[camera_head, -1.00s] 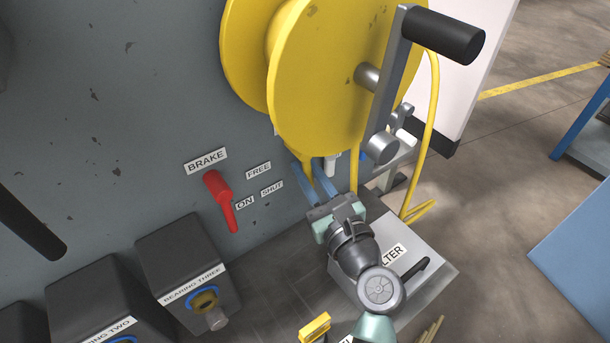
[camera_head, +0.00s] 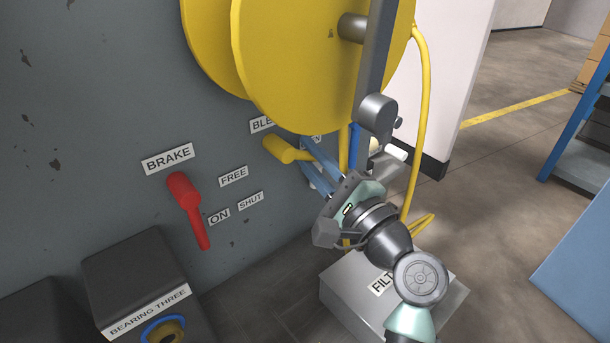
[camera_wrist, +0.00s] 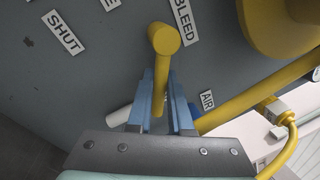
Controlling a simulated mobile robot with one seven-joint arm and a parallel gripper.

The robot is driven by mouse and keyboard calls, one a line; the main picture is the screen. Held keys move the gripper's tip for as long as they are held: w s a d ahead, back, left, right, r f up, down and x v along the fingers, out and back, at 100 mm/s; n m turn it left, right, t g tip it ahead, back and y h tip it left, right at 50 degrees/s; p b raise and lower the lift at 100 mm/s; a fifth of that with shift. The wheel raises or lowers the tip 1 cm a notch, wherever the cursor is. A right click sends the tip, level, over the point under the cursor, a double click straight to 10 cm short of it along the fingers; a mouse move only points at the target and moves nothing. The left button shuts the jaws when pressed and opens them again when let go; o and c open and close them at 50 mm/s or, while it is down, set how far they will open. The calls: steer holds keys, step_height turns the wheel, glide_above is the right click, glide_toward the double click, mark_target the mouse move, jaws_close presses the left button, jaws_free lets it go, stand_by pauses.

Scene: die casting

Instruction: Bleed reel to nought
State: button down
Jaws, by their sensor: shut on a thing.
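The yellow reel (camera_head: 320,70) fills the top middle of the head view. Below it, a yellow bleed lever (camera_head: 285,149) sticks out beside the partly hidden BLEED label (camera_head: 262,125). My gripper (camera_head: 312,158) has its blue fingers shut on this lever, coming from the right. In the wrist view, the lever (camera_wrist: 165,45) runs down between the two fingers (camera_wrist: 160,100), its round pivot end above their tips. The BLEED label (camera_wrist: 186,22) also shows there. No pressure reading is visible.
A red brake lever (camera_head: 190,210) points down towards ON, left of my gripper. The reel's grey crank arm (camera_head: 374,80) hangs close above my gripper. A yellow hose (camera_head: 423,120) runs down at the right. A FILTER box (camera_head: 345,300) stands below my arm.

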steer(key=shift+w+d+r+n+g+y+b, duration=0.1)
steer(key=shift+r+n+y+b, duration=0.25)
steer(key=shift+n, duration=0.4)
steer(key=shift+d+r+n+g+y+b, duration=0.15)
steer(key=shift+n+b, duration=0.3)
steer(key=shift+n, duration=0.25)
steer(key=shift+w+r+n+g+y+b, duration=0.1)
steer(key=shift+r+n+b, duration=0.25)
steer(key=shift+n, duration=0.4)
steer(key=c, duration=0.8)
jaws_free()
steer(key=shift+s, duration=0.1)
steer(key=shift+c, duration=0.2)
steer(key=v, duration=1.3)
steer(key=shift+f, duration=0.1)
